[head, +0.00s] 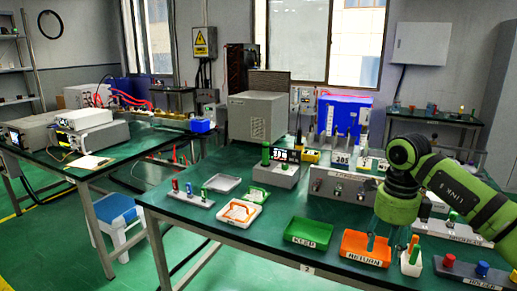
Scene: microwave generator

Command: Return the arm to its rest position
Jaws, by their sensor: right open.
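My right arm (460,205), green and dark, comes in from the right edge. My right gripper (383,243) points down over the orange tray marked RETURN (353,240) at the front of the table. Its fingers look open, with nothing clearly seen between them. Whether the fingertips touch the tray is hard to tell. My left gripper and left arm are not in view.
A green KEEP tray (308,233) lies left of the orange tray. A white holder with green and orange pieces (411,262) stands close right of the gripper. A grey panel box (335,183) stands behind. Open table surface (290,205) lies behind the KEEP tray.

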